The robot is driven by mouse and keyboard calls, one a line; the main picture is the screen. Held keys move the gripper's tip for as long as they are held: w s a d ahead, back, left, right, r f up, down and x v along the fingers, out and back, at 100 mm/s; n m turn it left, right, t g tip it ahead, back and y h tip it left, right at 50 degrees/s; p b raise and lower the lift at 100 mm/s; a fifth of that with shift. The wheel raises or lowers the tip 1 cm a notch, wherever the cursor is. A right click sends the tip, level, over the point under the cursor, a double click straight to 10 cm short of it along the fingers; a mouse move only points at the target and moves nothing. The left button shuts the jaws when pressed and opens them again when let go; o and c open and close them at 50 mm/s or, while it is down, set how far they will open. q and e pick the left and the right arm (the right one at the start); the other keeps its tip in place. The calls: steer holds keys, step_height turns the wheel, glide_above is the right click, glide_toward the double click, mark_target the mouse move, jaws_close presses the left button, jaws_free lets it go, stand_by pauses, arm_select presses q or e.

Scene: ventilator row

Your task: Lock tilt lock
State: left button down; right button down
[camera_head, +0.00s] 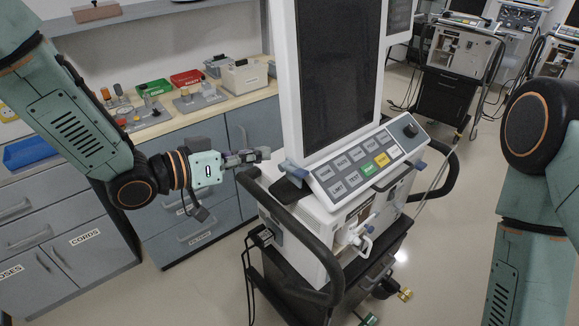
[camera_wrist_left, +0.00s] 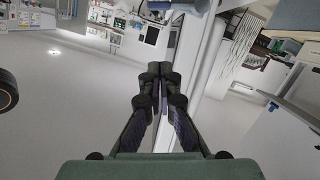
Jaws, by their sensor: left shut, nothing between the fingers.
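The ventilator's large screen (camera_head: 338,75) stands upright on its white body, above a sloped key panel (camera_head: 368,160). A blue-grey lever (camera_head: 294,170) sits at the screen's lower left corner. It may be the tilt lock; I cannot tell its setting. My left gripper (camera_head: 264,154) is shut and empty, just left of the screen's lower left edge and slightly above the lever, apparently apart from it.
A black handle rail (camera_head: 300,235) curves around the ventilator's front left. A counter (camera_head: 165,120) with a green tray (camera_head: 154,88), a red tray (camera_head: 187,78) and small parts stands behind on the left. Other ventilators (camera_head: 463,52) stand at the back right. Open floor lies at front left.

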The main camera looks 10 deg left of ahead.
mark_target(290, 167)
arm_select(q)
steer(key=w+d+f, duration=0.1)
steer(key=d, duration=0.1)
steer(key=w+d+f, duration=0.1)
steer(key=d+f, duration=0.1)
steer(key=w+d+f, duration=0.1)
steer(key=f, duration=0.1)
steer(key=shift+w+d+f+p, duration=0.15)
steer(key=shift+w+d+p, duration=0.15)
steer(key=shift+d, duration=0.1)
steer(key=shift+d, duration=0.1)
steer(key=shift+w+f, duration=0.1)
